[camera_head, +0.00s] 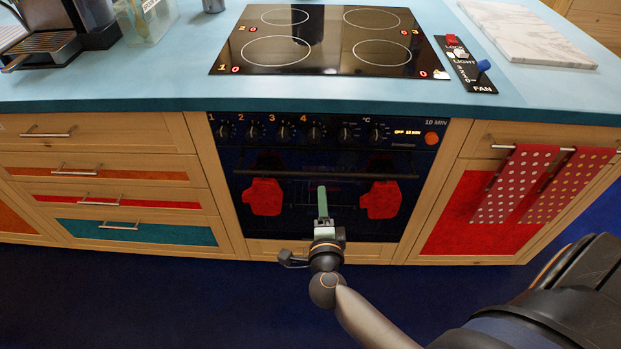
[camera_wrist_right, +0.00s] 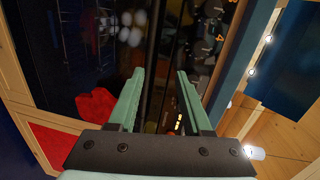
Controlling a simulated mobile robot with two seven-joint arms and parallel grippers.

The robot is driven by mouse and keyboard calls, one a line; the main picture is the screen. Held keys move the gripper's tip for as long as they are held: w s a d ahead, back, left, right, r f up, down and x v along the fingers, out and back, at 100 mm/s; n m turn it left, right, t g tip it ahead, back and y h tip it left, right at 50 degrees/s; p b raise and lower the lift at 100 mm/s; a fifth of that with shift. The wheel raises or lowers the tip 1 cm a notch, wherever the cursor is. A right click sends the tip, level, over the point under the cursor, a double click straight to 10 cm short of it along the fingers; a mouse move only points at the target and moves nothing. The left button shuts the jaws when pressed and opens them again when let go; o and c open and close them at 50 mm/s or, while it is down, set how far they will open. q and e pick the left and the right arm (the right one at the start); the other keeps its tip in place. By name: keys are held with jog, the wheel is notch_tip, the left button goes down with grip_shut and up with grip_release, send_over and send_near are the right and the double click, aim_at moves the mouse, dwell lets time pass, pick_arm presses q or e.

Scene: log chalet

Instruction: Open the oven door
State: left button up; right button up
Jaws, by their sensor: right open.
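The oven (camera_head: 322,215) is built into the counter front, with a dark glass door that is shut. The door handle (camera_head: 340,175) is a dark horizontal bar below the row of knobs. My right gripper (camera_head: 322,190) is in front of the door, its green fingers at about the handle's middle. In the right wrist view my right gripper (camera_wrist_right: 158,75) is open, its fingers apart. A dark bar that looks like the handle (camera_wrist_right: 155,50) runs up the picture between them. I cannot tell whether a finger touches it. My left gripper is not in view.
Two red mitt shapes (camera_head: 264,197) (camera_head: 381,200) show on the oven door. Drawers (camera_head: 118,232) flank it on the left. Red dotted towels (camera_head: 514,186) hang from a handle on the right. A cooktop (camera_head: 330,42) lies above. The blue floor (camera_head: 150,300) in front is clear.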

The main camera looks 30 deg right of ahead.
aim_at(323, 173)
jog(key=shift+m+g+h, duration=0.3)
jog(key=shift+m+g, duration=0.1)
jog(key=shift+m, duration=0.2)
jog(key=b+x, duration=0.1)
jog(key=x, duration=0.3)
jog(key=f+b+x, duration=0.1)
jog(key=x, duration=0.3)
jog(key=b+x, duration=0.1)
jog(key=x, duration=0.4)
jog(key=shift+f, duration=0.3)
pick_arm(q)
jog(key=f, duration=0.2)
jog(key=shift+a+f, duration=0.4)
pick_arm(e)
jog(key=shift+d, duration=0.1)
jog(key=shift+c, duration=0.2)
jog(key=c, duration=0.6)
grip_shut()
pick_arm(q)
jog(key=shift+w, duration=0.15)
